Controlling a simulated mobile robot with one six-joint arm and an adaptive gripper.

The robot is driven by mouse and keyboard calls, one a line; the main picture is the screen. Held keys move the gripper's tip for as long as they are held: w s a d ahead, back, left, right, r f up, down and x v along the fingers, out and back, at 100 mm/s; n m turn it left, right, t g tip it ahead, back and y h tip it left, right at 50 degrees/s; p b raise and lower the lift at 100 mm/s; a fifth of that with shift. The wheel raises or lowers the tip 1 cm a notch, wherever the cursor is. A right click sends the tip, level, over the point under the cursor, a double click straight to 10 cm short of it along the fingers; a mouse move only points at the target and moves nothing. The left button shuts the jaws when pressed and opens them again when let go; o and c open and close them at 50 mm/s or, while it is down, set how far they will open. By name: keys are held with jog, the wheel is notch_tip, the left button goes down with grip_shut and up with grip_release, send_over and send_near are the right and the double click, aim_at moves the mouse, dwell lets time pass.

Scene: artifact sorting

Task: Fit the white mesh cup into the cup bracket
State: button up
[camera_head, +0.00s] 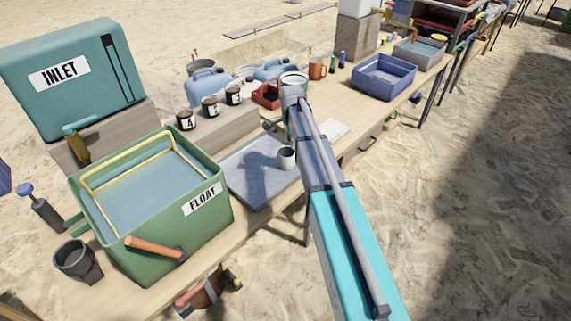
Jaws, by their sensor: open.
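A small white cup (287,158) stands upright on the grey tray (238,190), just left of my forearm. I cannot make out mesh on it at this size. A dark grey, open-topped cup-shaped holder (76,260) at the table's front left corner may be the cup bracket; its inside looks empty. My arm reaches up and away over the table. A small dark part of my gripper (271,125) shows beside the arm above the tray, open and apart from the white cup. The arm hides most of the gripper.
A green FLOAT tub (206,228) of water with a yellow frame stands between holder and tray. The teal INLET tank (60,100) is behind it. Labelled dark cups (210,107) line a ledge behind the tray. A blue bin (383,78) stands farther right.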

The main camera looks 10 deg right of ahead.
jog(key=b, duration=0.6)
send_over(290, 170)
jog(key=shift+f, duration=3.15)
jog(key=shift+f, duration=0.15)
jog(key=shift+w+f+b, duration=0.1)
jog(key=shift+f+b, duration=2.3)
jog(key=shift+f, duration=0.05)
grip_shut()
